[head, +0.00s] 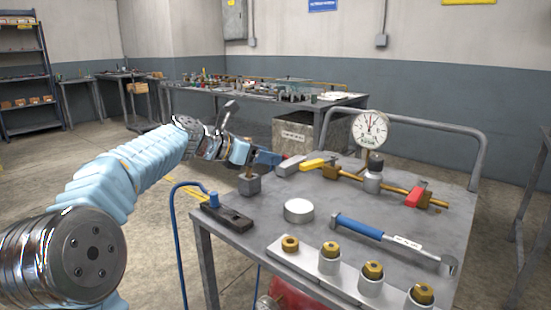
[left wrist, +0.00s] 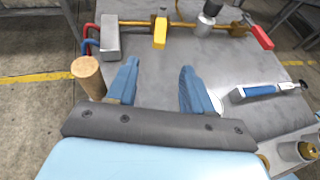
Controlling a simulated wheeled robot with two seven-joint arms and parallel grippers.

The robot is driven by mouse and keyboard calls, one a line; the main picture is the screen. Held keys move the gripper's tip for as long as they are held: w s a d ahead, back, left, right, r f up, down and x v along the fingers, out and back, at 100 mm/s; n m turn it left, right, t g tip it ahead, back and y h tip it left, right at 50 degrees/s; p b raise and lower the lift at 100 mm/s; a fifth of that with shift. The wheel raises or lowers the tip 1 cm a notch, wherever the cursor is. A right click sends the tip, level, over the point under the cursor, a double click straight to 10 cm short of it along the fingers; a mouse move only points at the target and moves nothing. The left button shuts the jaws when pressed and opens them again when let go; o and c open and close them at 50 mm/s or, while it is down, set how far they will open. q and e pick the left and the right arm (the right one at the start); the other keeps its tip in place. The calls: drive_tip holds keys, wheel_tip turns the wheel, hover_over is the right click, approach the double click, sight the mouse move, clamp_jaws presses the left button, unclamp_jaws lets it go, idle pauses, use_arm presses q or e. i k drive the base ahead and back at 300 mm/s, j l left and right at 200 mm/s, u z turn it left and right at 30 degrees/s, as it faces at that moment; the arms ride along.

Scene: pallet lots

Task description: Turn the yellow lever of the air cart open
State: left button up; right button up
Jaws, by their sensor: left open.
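The air cart (head: 335,205) is a grey metal table with a brass pipe along its far side. The yellow lever (head: 313,164) sits on the pipe near its left end, beside a grey block (head: 290,166). In the left wrist view the yellow lever (left wrist: 160,32) lies crosswise to the pipe (left wrist: 190,27), pointing towards my gripper. My left gripper (head: 257,156) is over the cart's left side, apart from the lever. In the left wrist view its blue fingers (left wrist: 158,90) are spread, with nothing between them. My right gripper is not in view.
A pressure gauge (head: 370,130) and a red lever (head: 415,194) stand farther right along the pipe. A wooden cylinder (left wrist: 87,76) is close left of my fingers. A blue-handled tool (head: 360,227), a white disc (head: 298,210) and brass fittings (head: 330,249) occupy the cart's front.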

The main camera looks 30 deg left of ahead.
sight(312, 164)
drive_tip(key=k+j, duration=0.3)
drive_tip(key=k, duration=0.15)
drive_tip(key=k+j, duration=0.3)
drive_tip(key=k, duration=0.15)
